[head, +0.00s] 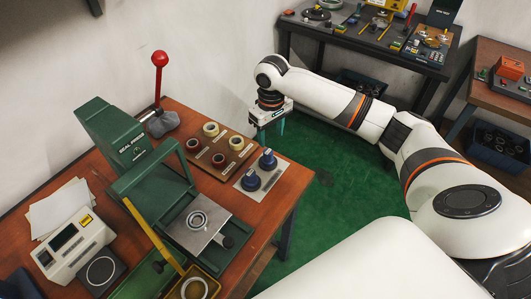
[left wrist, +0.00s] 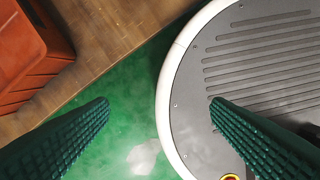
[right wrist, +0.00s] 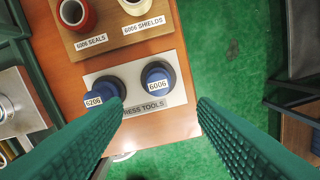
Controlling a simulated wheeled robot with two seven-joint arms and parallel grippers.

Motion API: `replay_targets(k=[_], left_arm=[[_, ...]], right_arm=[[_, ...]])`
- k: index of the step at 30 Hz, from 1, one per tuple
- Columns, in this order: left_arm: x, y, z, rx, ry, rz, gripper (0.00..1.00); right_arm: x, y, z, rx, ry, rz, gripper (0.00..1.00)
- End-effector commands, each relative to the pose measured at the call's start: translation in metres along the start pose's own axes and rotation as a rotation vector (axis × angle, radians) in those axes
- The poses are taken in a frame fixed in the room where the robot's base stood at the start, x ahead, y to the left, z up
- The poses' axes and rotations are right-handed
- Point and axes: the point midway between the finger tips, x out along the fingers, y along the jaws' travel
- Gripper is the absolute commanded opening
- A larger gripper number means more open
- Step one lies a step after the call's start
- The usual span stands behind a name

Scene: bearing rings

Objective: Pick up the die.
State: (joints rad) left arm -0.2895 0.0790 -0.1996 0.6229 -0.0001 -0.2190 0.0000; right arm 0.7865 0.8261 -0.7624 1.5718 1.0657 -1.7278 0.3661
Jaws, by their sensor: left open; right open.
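Two blue dies with dark bases stand on the white press tools plate (head: 248,192) at the table's right corner. The die labelled 6006 (head: 267,160) is the farther one in the head view and the right one in the right wrist view (right wrist: 157,78). The die labelled 6206 (head: 252,182) is nearer, and in the right wrist view (right wrist: 104,92) the left finger partly covers it. My right gripper (head: 268,132) is open and empty, above and beyond the dies, its fingers pointing down. My left gripper (left wrist: 160,106) is open and empty, outside the head view.
A board (head: 207,172) with red and cream ring stacks lies beside the plate. The green seal press (head: 120,140), with its red-knobbed lever (head: 160,60), stands to the left. A white scale (head: 72,243) is at lower left. Green floor (head: 340,180) is open right of the table.

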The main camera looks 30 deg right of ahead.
Motion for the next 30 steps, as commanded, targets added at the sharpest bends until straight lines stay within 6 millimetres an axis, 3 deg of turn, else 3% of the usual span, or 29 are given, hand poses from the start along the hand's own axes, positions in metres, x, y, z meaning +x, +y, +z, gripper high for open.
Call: replay_targets(k=[3, 6, 11, 16, 21, 29, 30], left_arm=[[-0.004, -0.005, -0.029, 0.0, 0.044, -0.006, 0.73], [-0.005, -0.006, -0.036, 0.0, 0.054, -0.007, 0.73], [-0.005, -0.003, -0.019, 0.0, 0.03, -0.003, 0.73], [-0.01, 0.001, 0.005, 0.001, -0.008, 0.0, 0.73], [-0.01, 0.0, 0.001, 0.001, -0.001, 0.0, 0.73], [-0.011, -0.002, -0.011, 0.001, 0.017, -0.002, 0.73], [-0.011, -0.002, -0.011, 0.001, 0.017, -0.002, 0.73]], right_arm=[[0.02, 0.001, 0.0, 0.0, 0.002, 0.001, 0.53], [0.03, 0.001, 0.001, 0.0, -0.001, 0.001, 0.53], [0.041, 0.001, 0.001, -0.001, 0.0, 0.001, 0.53], [0.066, 0.003, 0.004, -0.001, 0.0, 0.001, 0.53], [0.085, 0.003, 0.004, -0.002, -0.002, 0.0, 0.53], [0.087, 0.003, 0.004, -0.003, -0.003, 0.0, 0.53], [0.087, 0.003, 0.004, -0.003, -0.003, 0.0, 0.46]])
